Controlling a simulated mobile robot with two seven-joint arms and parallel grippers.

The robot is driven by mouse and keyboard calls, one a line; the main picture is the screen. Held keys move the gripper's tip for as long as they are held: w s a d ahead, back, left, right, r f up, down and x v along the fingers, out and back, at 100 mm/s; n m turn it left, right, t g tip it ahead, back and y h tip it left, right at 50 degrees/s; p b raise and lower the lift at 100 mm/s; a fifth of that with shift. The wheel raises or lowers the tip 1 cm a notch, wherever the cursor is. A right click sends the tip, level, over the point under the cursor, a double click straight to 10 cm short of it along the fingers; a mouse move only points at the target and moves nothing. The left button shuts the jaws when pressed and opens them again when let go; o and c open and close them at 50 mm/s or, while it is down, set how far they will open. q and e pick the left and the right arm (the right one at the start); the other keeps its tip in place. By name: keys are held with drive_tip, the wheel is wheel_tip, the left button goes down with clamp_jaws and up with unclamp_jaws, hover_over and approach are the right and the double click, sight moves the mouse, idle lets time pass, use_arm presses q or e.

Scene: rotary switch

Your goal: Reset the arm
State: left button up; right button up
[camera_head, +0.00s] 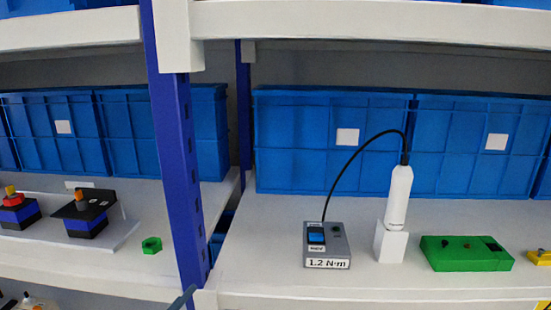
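Neither of my grippers shows in the head view, and I cannot tell whether they are open or shut. Two blue and black switch-like units stand on a white board at the left. One (87,228) has a black top plate with an orange-brown knob (80,195). The other (22,220), near the left edge, carries a red and yellow knob (13,197). A small grey-blue piece (183,298) pokes in at the bottom edge, and I cannot tell what it is.
A blue post (178,170) splits the white shelf. A green nut (152,245) lies left of it. Right of it stand a grey box (327,240) marked 1.2 N·m, a corded white tool (399,195) in a white holder, and a green block (466,254). Blue crates (300,120) line the back.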

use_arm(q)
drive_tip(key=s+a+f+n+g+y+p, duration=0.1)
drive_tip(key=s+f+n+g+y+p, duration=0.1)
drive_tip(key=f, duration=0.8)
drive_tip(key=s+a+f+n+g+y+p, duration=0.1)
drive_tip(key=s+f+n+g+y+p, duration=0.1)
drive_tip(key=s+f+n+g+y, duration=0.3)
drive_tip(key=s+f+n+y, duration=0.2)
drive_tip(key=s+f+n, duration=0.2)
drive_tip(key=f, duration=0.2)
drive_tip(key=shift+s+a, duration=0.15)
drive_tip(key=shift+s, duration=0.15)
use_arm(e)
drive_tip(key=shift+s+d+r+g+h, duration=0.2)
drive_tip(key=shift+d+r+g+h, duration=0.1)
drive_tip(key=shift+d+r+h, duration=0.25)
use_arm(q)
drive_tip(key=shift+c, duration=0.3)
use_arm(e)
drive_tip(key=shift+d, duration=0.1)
